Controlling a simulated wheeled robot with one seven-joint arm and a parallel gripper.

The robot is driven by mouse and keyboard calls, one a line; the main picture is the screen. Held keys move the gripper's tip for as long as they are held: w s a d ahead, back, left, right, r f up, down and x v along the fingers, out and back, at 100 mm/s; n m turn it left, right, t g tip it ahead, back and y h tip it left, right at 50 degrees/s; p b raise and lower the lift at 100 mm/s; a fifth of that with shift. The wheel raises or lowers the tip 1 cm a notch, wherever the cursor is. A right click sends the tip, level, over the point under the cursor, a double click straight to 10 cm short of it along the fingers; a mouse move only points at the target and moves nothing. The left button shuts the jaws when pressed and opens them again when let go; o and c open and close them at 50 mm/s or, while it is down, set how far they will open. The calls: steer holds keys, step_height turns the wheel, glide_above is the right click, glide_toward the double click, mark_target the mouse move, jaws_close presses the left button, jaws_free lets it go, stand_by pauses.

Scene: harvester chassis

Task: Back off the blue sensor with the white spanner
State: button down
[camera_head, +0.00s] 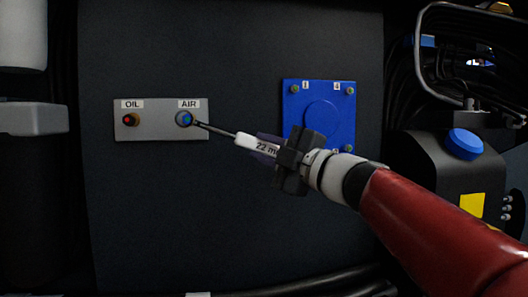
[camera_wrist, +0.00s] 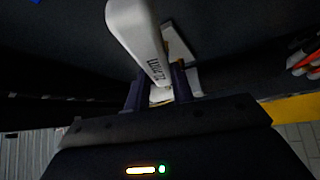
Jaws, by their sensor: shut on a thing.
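The blue sensor (camera_head: 184,118) sits under the AIR label on a grey plate (camera_head: 160,133) on the dark panel. My gripper (camera_head: 276,150) is right of it and slightly lower, shut on the white spanner (camera_head: 247,142), whose handle reads "22 m" before my gripper covers the rest. The spanner's thin dark end reaches to the sensor's right edge; I cannot tell whether it is seated around it. In the wrist view, the white spanner handle (camera_wrist: 140,38) rises from between my gripper's fingers (camera_wrist: 160,88); the sensor is not visible there.
A red-orange sensor (camera_head: 131,119) sits under the OIL label on the same plate. A blue square cover (camera_head: 335,105) with corner bolts is behind and above my gripper. A black housing with a blue cap (camera_head: 464,144) and cables stand at the right. The panel below the plate is clear.

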steer(key=shift+r, duration=0.1)
steer(key=shift+w+a+p, duration=0.2)
steer(key=shift+w+p, duration=0.2)
steer(key=shift+w, duration=0.4)
steer(key=shift+w+a+p, duration=0.15)
steer(key=shift+w+p, duration=0.25)
steer(key=shift+w, duration=0.35)
steer(key=shift+w+a+p, duration=0.2)
steer(key=shift+w+p, duration=0.2)
steer(key=shift+w, duration=0.4)
steer(key=shift+w+a+p, duration=0.1)
steer(key=shift+w+p, duration=0.15)
steer(key=shift+p, duration=0.15)
steer(key=shift+w+a+p, duration=0.25)
steer(key=shift+w+p, duration=0.15)
steer(key=shift+w, duration=0.55)
steer(key=r+n+p, duration=0.1)
steer(key=p, duration=0.2)
steer(key=r+n+g+p, duration=0.1)
steer(key=r+p, duration=0.1)
steer(key=p, duration=0.1)
steer(key=shift+w+d+h, duration=0.1)
steer(key=shift+d+h, duration=0.3)
